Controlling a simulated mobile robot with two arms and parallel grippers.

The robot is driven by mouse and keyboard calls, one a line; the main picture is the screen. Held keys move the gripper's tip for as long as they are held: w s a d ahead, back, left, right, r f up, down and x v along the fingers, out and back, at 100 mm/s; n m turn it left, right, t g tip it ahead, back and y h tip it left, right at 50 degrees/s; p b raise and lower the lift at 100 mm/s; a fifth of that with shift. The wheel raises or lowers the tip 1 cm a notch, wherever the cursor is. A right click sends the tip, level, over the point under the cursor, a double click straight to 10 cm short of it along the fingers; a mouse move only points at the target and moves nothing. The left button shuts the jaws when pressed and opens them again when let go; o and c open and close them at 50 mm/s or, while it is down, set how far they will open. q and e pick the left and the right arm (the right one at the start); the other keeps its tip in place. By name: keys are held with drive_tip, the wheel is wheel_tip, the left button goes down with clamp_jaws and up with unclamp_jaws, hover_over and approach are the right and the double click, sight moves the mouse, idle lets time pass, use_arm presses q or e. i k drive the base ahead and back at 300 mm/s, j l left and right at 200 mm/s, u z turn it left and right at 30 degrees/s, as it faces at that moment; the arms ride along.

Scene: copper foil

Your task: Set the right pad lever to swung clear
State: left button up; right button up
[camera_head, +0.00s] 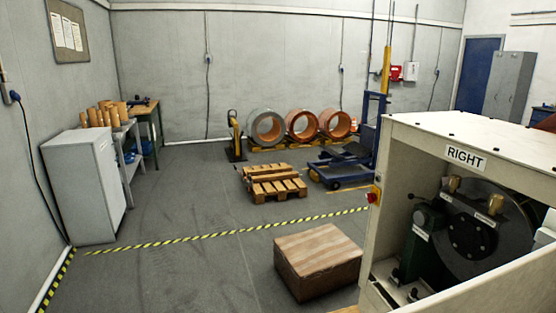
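A cream machine cabinet (410,150) stands at the right edge, with a sign reading RIGHT (466,157) on its upper front. Inside its open bay are a large dark disc (470,238) and a green mechanism (424,232). Two brass-coloured parts, one at the upper left (453,184) and one farther right (496,203), sit near the disc's top. Small white labels are nearby, too small to read. I cannot tell which part is the pad lever, or its position. Neither of my grippers is in view.
A brown box (318,262) sits on the floor left of the cabinet. Wooden pallets (272,185), a blue lift truck (345,165) and large copper-coloured rolls (300,125) stand farther back. A grey cabinet (85,185) is at left. The floor between is mostly clear, crossed by yellow-black tape (215,233).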

sight(410, 196)
drive_tip(key=z, duration=1.3)
drive_tip(key=k+j+u, duration=0.1)
drive_tip(key=j+u, duration=0.2)
drive_tip(key=j, duration=0.15)
drive_tip(key=j+z, duration=0.2)
drive_tip(key=j, duration=0.2)
drive_tip(key=k+j+z, duration=0.1)
drive_tip(key=j+z, duration=0.15)
drive_tip(key=k+j+z, duration=0.2)
drive_tip(key=j, duration=0.3)
drive_tip(key=i+j+z, duration=0.15)
drive_tip(key=z, duration=0.35)
drive_tip(key=j+z, duration=0.75)
drive_tip(key=z, duration=0.2)
drive_tip(key=j+z, duration=0.35)
drive_tip(key=z, duration=0.15)
drive_tip(key=j+z, duration=0.3)
drive_tip(key=j, duration=0.35)
drive_tip(key=j+z, duration=0.3)
drive_tip(key=j, duration=0.4)
drive_tip(key=i+j+u, duration=0.1)
drive_tip(key=u, duration=0.35)
drive_tip(key=i+j+u, duration=0.1)
drive_tip(key=j+u, duration=0.15)
drive_tip(key=u, duration=0.25)
